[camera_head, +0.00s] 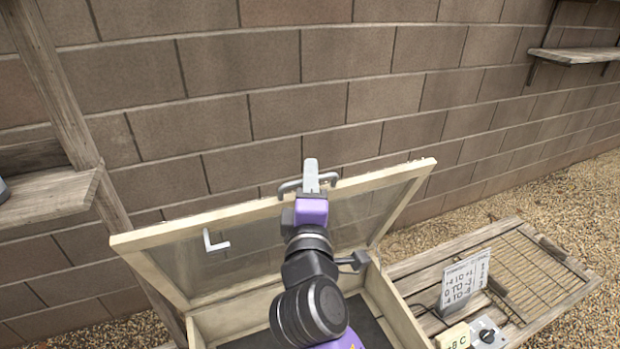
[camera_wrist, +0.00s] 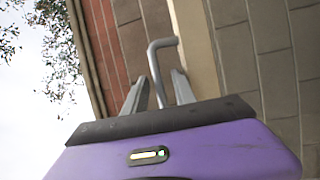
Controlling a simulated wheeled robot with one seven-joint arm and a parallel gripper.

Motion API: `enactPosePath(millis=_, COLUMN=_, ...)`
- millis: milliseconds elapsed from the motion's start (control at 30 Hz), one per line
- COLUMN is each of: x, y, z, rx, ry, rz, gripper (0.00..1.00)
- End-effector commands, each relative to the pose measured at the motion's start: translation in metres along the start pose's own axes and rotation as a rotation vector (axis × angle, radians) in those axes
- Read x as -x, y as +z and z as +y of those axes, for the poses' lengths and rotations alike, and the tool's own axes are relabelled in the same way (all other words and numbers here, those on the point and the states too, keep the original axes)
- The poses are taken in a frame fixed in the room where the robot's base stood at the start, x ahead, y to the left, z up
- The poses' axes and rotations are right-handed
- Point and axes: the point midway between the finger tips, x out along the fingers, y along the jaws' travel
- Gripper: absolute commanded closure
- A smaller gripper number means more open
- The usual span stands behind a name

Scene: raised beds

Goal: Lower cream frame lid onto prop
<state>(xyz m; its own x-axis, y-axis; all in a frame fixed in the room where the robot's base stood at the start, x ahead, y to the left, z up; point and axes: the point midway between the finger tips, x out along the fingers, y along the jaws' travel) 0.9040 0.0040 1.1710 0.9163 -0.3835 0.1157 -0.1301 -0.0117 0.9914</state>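The cream frame lid (camera_head: 190,228) stands raised and tilted, hinge side low, above its cream box (camera_head: 235,318). Its clear panel shows the wall behind. My gripper (camera_head: 311,176) is at the lid's upper edge, near the middle. In the wrist view, the grey bent handle (camera_wrist: 154,66) on the lid's cream bar (camera_wrist: 196,48) runs between my two fingers (camera_wrist: 160,92). The fingers stand apart with gaps beside the handle. A pale L-shaped piece (camera_head: 215,242) shows against the lid's left panel. A small dark fitting (camera_head: 357,260) is at the right side; I cannot tell whether it is the prop.
A block wall stands close behind the lid. A slatted wooden bench (camera_head: 410,268) at right holds a white printed card (camera_head: 464,282), a cream label block (camera_head: 453,337) and a grey device with a knob (camera_head: 487,335). A wooden shelf (camera_head: 48,196) is at left.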

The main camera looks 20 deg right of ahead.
Motion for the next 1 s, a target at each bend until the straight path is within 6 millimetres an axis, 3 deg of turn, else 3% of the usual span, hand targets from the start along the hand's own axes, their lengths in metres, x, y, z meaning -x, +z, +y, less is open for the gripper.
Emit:
enactPosePath(millis=167, x=0.0001, y=0.0001, z=-0.0003, rx=0.0, ry=0.0, rz=0.0, gripper=0.7)
enactPosePath(millis=300, x=0.0002, y=0.0001, z=-0.0004, rx=0.0, ry=0.0, rz=0.0, gripper=0.97)
enactPosePath(millis=333, x=0.0003, y=0.0001, z=-0.0004, rx=0.0, ry=0.0, rz=0.0, gripper=1.0)
enactPosePath(millis=1000, x=0.0005, y=0.0, z=-0.0009, rx=0.0, ry=-0.001, rz=0.0, gripper=1.0)
